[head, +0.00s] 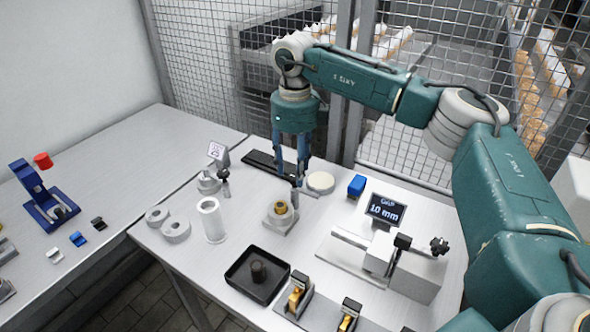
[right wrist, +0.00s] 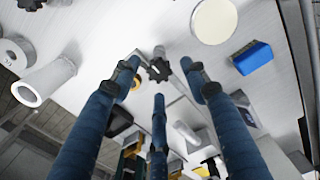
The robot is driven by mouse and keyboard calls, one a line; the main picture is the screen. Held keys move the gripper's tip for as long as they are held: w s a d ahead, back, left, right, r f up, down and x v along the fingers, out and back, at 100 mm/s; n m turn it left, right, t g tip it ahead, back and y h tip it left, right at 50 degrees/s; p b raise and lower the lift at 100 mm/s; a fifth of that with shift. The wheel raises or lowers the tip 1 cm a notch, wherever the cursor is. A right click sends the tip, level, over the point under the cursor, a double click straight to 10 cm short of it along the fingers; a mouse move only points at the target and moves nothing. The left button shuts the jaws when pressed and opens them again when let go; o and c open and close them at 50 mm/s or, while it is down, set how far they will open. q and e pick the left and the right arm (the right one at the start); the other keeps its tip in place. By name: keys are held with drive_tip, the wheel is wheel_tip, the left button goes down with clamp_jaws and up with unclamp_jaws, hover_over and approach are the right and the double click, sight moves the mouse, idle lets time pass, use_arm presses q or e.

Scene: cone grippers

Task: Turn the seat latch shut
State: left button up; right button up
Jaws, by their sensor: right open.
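The seat is a grey block (head: 280,220) with a brass ring (head: 281,208) on top, in the middle of the table in the head view. A small upright grey post (head: 295,197) stands at its back right corner and appears to be the latch. In the right wrist view a dark lobed knob (right wrist: 159,70) shows there, beside a bit of brass (right wrist: 136,84). My right gripper (head: 301,180) points down just above the post. Its fingers (right wrist: 159,78) are open and spread around the knob in the picture; I cannot tell whether they touch it. My left gripper is out of view.
A white disc (head: 320,182) and a blue block (head: 357,186) lie right of the gripper. A white hollow cylinder (head: 212,220) stands left of the seat. A black tray (head: 250,289) and a gauge fixture (head: 415,275) are nearer. A wire fence (head: 205,60) stands behind.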

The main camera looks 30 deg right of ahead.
drive_tip(key=shift+f, duration=0.8)
clamp_jaws()
